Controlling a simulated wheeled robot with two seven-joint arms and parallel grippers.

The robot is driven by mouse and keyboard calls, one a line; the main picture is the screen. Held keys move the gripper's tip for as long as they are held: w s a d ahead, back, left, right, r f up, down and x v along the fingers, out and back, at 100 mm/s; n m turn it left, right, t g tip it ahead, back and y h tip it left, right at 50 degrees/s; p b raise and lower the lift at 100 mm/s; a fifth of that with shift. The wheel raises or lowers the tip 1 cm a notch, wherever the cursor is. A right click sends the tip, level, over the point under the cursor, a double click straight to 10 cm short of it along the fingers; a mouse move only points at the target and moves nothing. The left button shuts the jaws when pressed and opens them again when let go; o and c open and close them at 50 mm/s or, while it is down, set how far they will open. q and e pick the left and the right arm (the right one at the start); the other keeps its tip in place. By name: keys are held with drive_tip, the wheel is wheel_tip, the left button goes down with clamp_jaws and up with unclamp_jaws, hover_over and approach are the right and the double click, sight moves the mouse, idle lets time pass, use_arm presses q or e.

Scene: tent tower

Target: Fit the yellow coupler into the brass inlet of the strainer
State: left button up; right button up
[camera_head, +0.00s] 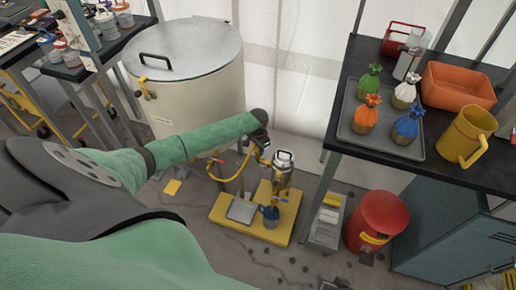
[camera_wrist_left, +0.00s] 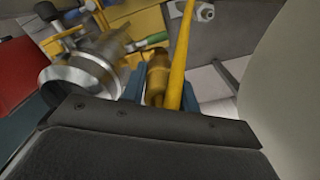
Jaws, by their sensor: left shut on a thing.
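The strainer (camera_head: 282,178) stands upright on a yellow base on the floor, with a silver lid on top. In the left wrist view its metal body (camera_wrist_left: 85,75) is at the left, close beside my fingers. My left gripper (camera_head: 262,154) is beside the strainer's upper left side. It is shut on the brass-yellow coupler (camera_wrist_left: 157,76), which shows between the blue fingertips. A yellow hose (camera_head: 238,172) loops from the tank side to the gripper. The brass inlet cannot be clearly made out, and I cannot tell whether the coupler touches it. My right gripper is out of view.
A large lidded tank (camera_head: 190,90) stands behind my left arm. A red bin (camera_head: 377,222) and a black table (camera_head: 450,172) with a tray and pitcher are at right.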

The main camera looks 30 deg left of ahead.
use_arm(q)
drive_tip(key=shift+f, duration=1.15)
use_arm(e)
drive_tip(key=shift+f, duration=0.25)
use_arm(q)
drive_tip(key=o, duration=1)
drive_tip(key=shift+r, duration=0.2)
wheel_tip(320, 180, up, 6)
drive_tip(key=shift+f+b, duration=0.25)
drive_tip(key=shift+b, duration=0.15)
drive_tip(key=shift+r, duration=0.9)
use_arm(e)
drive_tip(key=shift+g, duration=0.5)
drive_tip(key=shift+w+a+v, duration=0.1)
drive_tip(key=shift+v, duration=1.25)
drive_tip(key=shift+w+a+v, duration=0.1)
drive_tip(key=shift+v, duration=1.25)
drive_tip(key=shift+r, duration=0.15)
